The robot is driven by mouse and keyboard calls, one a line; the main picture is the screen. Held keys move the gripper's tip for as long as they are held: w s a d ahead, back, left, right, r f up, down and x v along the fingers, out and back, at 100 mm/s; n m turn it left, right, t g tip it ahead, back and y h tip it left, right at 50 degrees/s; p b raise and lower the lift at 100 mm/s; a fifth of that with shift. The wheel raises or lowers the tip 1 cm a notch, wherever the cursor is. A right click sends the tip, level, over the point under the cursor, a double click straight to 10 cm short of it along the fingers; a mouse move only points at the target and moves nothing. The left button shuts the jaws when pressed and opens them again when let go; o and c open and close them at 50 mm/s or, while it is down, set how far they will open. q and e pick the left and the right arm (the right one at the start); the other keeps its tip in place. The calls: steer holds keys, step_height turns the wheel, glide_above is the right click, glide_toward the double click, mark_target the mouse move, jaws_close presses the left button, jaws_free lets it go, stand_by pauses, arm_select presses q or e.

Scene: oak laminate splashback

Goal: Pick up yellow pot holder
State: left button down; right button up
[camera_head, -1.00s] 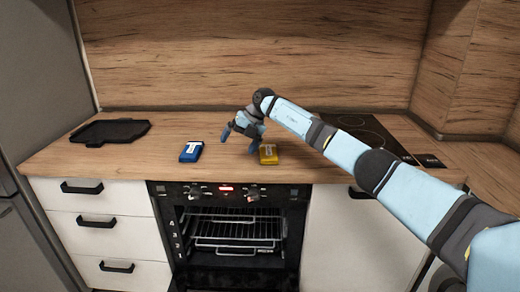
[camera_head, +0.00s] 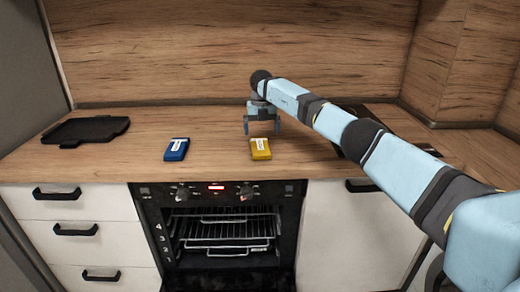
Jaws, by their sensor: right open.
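The yellow pot holder (camera_head: 260,149) lies flat on the wooden counter near its front edge, above the oven. It has a pale label on top. My right gripper (camera_head: 262,130) points down just behind and above the pot holder, with its fingers spread and nothing between them. The fingers look apart from the pot holder, though the exact height is hard to tell. My left gripper is not in view.
A blue pot holder (camera_head: 177,149) lies to the left of the yellow one. A black tray (camera_head: 86,131) is at the counter's left end. A dark cooktop (camera_head: 392,118) lies behind my right arm. The oven (camera_head: 221,224) below is open, showing wire racks.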

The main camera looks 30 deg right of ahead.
mark_target(260, 142)
steer(key=f, duration=0.3)
steer(key=f+b, duration=0.1)
steer(key=f, duration=0.1)
steer(key=shift+w+a, duration=0.25)
steer(key=shift+a, duration=0.05)
steer(key=c, duration=1)
steer(key=shift+r, duration=0.1)
steer(key=shift+c, duration=0.2)
